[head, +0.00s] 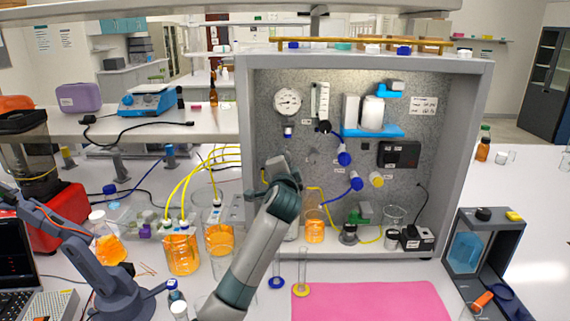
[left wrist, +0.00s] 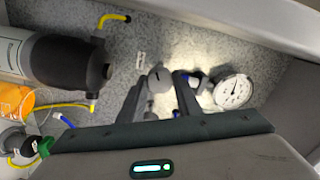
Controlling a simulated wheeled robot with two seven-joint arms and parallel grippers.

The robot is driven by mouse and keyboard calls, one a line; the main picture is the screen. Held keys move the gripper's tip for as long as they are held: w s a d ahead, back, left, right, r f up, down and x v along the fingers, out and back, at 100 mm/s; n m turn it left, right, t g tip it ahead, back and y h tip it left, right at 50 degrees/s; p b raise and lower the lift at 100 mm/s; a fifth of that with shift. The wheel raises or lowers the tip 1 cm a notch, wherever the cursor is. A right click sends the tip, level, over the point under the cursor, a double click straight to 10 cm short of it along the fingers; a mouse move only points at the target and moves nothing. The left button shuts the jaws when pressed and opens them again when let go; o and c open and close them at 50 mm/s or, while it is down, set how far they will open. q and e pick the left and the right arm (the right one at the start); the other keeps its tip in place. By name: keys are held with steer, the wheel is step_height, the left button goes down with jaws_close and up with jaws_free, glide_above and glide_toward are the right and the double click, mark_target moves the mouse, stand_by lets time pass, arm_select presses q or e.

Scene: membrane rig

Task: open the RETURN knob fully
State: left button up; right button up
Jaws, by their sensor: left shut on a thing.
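My left gripper (head: 277,168) is at the left part of the speckled back panel (head: 308,160), inside the grey cabinet. The wrist view shows its fingers (left wrist: 160,84) on either side of a round grey knob (left wrist: 160,78) with a dark line on its face. The gripper is shut on this knob. A small label (left wrist: 140,60) is beside it, but I cannot read it, so its name is not confirmed. In the head view my arm hides the knob. My right gripper is not in view.
A pressure gauge (head: 288,101) is above the gripper; it also shows in the wrist view (left wrist: 233,91). A black-capped cylinder (left wrist: 60,62) is close by. Blue knobs (head: 344,157) and a yellow knob (head: 376,180) are to the right. Orange-filled beakers (head: 182,254) stand left of my arm.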

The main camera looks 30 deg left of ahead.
arm_select(q)
steer(key=n+b, duration=0.1)
steer(key=n, duration=0.5)
steer(key=shift+f+n, duration=0.15)
steer(key=shift+n, duration=0.15)
steer(key=n+b, duration=0.1)
steer(key=n, duration=0.4)
stand_by(0.4)
steer(key=o, duration=1.1)
steer(key=shift+s, duration=0.15)
